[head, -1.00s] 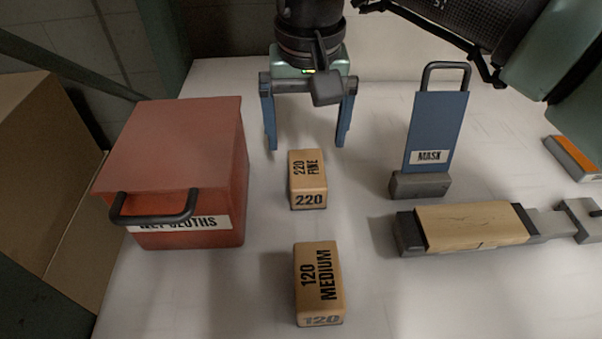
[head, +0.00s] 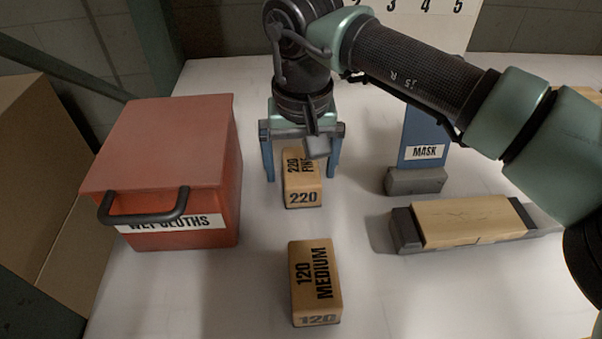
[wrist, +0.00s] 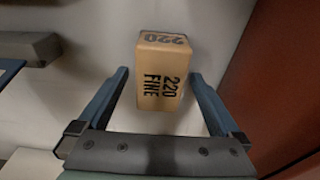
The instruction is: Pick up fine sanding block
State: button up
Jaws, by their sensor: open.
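The fine sanding block (head: 302,183) is a tan block marked 220 FINE, lying on the white table in the middle of the head view. It also shows in the wrist view (wrist: 162,80), between the two blue fingers. My gripper (head: 303,176) is open, with one finger on the left and one on the right of the block. In the wrist view the gripper (wrist: 160,78) shows a gap on each side of the block. The gripper's wrist part hides some of the block's far end in the head view.
A tan 120 MEDIUM block (head: 316,281) lies nearer the front. A red WET CLOTHS box (head: 165,160) stands to the left. On the right are a blue MASK holder (head: 424,140) and a sanding tool with a tan wrap (head: 465,223). The table between is clear.

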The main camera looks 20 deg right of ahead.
aim_at(301, 165)
jog(key=shift+f, duration=0.25)
dwell(0.4)
jog(key=c, duration=1.4)
jog(key=shift+r, duration=0.1)
notch_tip(301, 165, up, 10)
jog(key=shift+r+p, duration=0.2)
jog(key=shift+p, duration=0.55)
